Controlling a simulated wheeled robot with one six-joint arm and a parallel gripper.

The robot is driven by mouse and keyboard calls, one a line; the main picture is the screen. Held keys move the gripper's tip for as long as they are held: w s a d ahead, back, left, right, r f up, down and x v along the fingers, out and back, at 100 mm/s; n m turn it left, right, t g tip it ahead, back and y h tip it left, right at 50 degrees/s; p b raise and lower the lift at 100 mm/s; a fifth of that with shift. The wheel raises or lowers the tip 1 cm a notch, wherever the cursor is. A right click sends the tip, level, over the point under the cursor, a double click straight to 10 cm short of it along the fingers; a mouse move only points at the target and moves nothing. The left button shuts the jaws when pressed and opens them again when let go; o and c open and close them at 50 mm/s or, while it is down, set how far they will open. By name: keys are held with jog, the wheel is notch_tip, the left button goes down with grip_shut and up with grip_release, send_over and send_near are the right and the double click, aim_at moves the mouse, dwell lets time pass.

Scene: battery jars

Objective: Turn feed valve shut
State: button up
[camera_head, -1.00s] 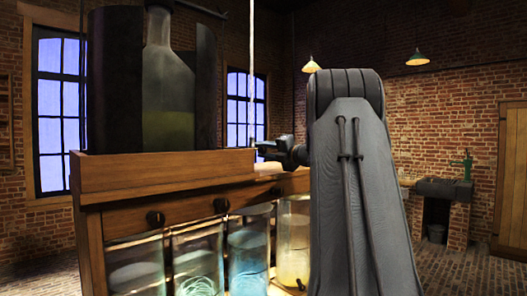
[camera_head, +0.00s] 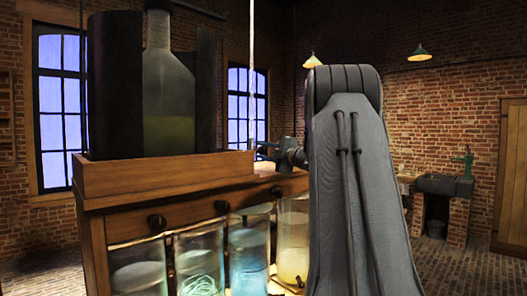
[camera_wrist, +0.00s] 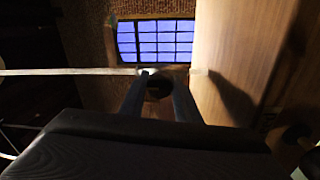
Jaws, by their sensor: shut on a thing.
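A thin white pipe (camera_head: 252,75) hangs upright in front of the windows and comes down beside the wooden cabinet; it crosses the wrist view (camera_wrist: 70,71) sideways. My gripper (camera_head: 258,150) is at the pipe's lower part, just beyond the cabinet tray's right end. In the wrist view my gripper's two fingers (camera_wrist: 162,76) close in on a small thing at the pipe, which I take for the feed valve (camera_wrist: 160,70). A dark round shape shows between the fingers. The valve's handle is mostly hidden, and its angle cannot be told.
The wooden cabinet (camera_head: 185,205) stands close to my gripper, its panel near the fingers on the right of the wrist view. Its tray (camera_head: 160,175) holds a large glass bottle (camera_head: 168,95) between dark panels. Several glass jars (camera_head: 249,255) stand below. A sink (camera_head: 445,185) is far right.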

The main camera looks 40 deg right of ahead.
jog(key=shift+r, duration=0.15)
jog(key=o, duration=1)
jog(key=s+b, duration=0.1)
jog(key=s, duration=0.1)
jog(key=s+b, duration=0.1)
jog(key=s, duration=0.2)
jog(key=s+b, duration=0.1)
jog(key=s, duration=0.1)
jog(key=shift+s+d+f, duration=0.35)
jog(key=shift+s, duration=0.05)
jog(key=shift+s, duration=0.1)
